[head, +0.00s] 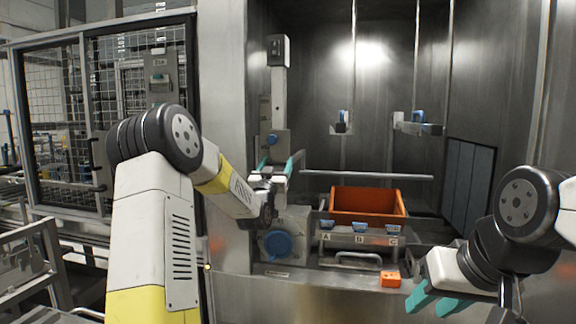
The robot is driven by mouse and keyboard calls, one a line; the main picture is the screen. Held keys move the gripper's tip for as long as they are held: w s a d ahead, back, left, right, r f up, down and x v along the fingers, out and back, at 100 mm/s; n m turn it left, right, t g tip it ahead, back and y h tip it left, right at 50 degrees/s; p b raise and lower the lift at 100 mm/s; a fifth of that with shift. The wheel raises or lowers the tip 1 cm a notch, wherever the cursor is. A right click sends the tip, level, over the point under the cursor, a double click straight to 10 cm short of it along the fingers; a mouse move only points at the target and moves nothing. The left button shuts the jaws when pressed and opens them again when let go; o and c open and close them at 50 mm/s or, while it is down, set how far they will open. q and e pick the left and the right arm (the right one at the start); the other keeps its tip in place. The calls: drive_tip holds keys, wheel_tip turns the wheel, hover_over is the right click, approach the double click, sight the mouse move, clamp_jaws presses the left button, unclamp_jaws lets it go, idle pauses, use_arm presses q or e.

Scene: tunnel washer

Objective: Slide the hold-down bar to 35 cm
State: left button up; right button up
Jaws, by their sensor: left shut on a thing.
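The hold-down bar (370,176) is a thin pale rod lying level across the machine opening, above an orange crate (368,204). Scale marks are too small to read. My right gripper (433,303) is open and empty at the lower right, its teal fingers apart.
Blue clips (359,227) sit on a ledge labelled A, B, C before the crate. Below are a handle (350,258) and a small orange block (390,280). A large blue knob (279,245) is at lower left. Two blue-tipped brackets (417,127) stand further back.

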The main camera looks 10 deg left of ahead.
sight(278, 131)
use_arm(q)
drive_tip(key=shift+d, duration=0.15)
clamp_jaws()
wheel_tip(278, 131, up, 11)
drive_tip(key=shift+s+d, duration=0.1)
drive_tip(key=o, duration=1.6)
unclamp_jaws()
drive_tip(key=shift+f, duration=0.15)
drive_tip(key=shift+s+f, duration=0.15)
drive_tip(key=shift+s, duration=0.05)
drive_tip(key=v, duration=0.7)
drive_tip(key=shift+s, duration=0.1)
